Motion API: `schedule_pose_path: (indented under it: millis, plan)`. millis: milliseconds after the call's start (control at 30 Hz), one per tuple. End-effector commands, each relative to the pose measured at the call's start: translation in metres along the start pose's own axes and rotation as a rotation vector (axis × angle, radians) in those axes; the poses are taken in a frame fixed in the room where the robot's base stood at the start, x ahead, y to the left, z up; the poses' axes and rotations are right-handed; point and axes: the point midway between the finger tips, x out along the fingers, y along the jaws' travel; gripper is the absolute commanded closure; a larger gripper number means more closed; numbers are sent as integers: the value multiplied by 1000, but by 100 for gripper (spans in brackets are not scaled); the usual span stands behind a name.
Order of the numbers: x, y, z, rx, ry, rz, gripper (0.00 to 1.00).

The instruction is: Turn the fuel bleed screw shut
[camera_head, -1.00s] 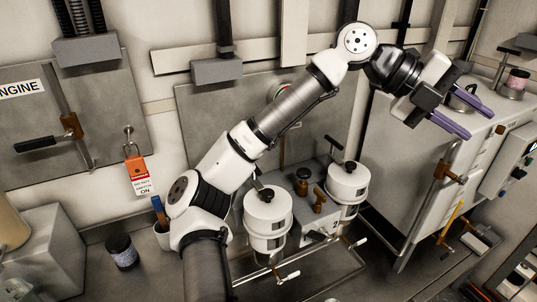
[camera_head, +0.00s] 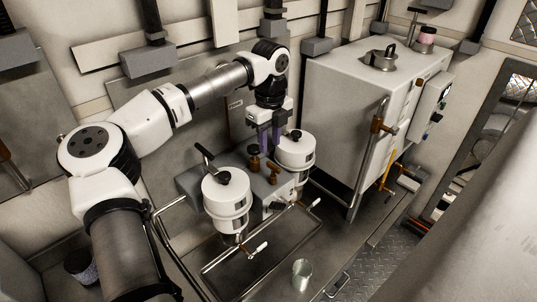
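A twin filter unit stands in the middle of the head view, with a left white canister (camera_head: 226,203) and a right white canister (camera_head: 296,155). Each has a dark handle on its lid. Between them are a brown round knob (camera_head: 254,151) and a brown valve fitting (camera_head: 272,172). I cannot tell for sure which of these small parts is the fuel bleed screw. My gripper (camera_head: 270,150) points down just behind the brown parts, beside the right canister. Its two purple fingers are apart, with nothing seen between them. The fingertips are partly hidden behind the filter unit.
A metal tray (camera_head: 215,266) with pipes lies under the canisters. A small cup (camera_head: 302,272) stands at the front. A large white cabinet (camera_head: 335,110) with a brown valve (camera_head: 377,126) stands close to the right. A dark jar (camera_head: 80,265) is at lower left.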

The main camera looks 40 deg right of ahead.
Motion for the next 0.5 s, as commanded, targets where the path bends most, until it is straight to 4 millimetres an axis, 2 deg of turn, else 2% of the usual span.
schedule_pose_path:
  millis: [200,333,500]
  plan:
    - [40,0,-1,0,4,0,69]
    - [54,0,-1,1,3,-1,69]
    - [63,0,-1,1,1,-1,69]
